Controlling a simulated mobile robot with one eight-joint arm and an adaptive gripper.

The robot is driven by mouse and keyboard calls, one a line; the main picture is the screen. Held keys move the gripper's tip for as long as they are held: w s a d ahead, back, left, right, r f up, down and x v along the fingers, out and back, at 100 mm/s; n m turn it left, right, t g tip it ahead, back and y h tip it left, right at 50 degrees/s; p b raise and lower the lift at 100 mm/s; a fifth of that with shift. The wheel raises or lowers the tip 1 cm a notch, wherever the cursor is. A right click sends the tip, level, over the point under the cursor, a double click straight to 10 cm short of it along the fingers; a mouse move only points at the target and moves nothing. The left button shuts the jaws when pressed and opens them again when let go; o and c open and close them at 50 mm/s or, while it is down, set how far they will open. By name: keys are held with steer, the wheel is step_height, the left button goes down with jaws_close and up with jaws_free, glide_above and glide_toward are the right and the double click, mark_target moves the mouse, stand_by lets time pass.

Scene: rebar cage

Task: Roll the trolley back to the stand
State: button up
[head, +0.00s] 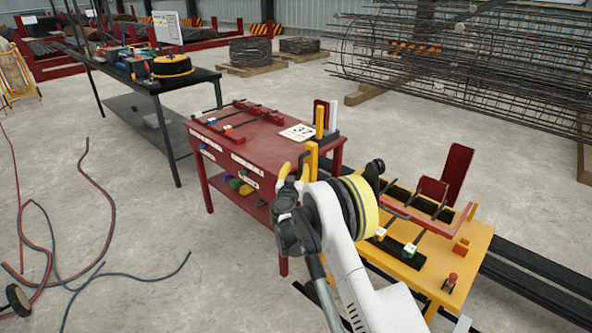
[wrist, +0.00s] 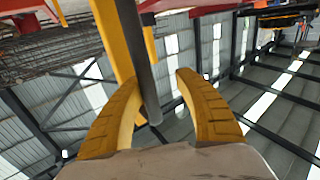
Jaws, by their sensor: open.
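The yellow trolley (head: 405,272) stands at the right, partly hidden behind my arm. It carries dark bars, red uprights and small tagged blocks. A yellow upright post (head: 312,158) rises near its left end and also shows in the wrist view (wrist: 112,40). The red stand (head: 232,150) is left of the trolley and close to it; my arm hides part of the space between them. My gripper (head: 292,175) is open near the yellow post. In the wrist view, a dark round bar (wrist: 147,70) runs between the spread yellow fingers (wrist: 145,78); contact cannot be told.
A black table (head: 185,82) with a yellow reel (head: 172,65) stands behind left. Red and dark hoses (head: 85,235) lie on the left floor. Long dark bars (head: 530,280) lie right of the trolley. A rebar cage (head: 440,60) lies behind.

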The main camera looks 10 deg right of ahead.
steer(key=v, duration=1.2)
steer(key=shift+r, duration=0.1)
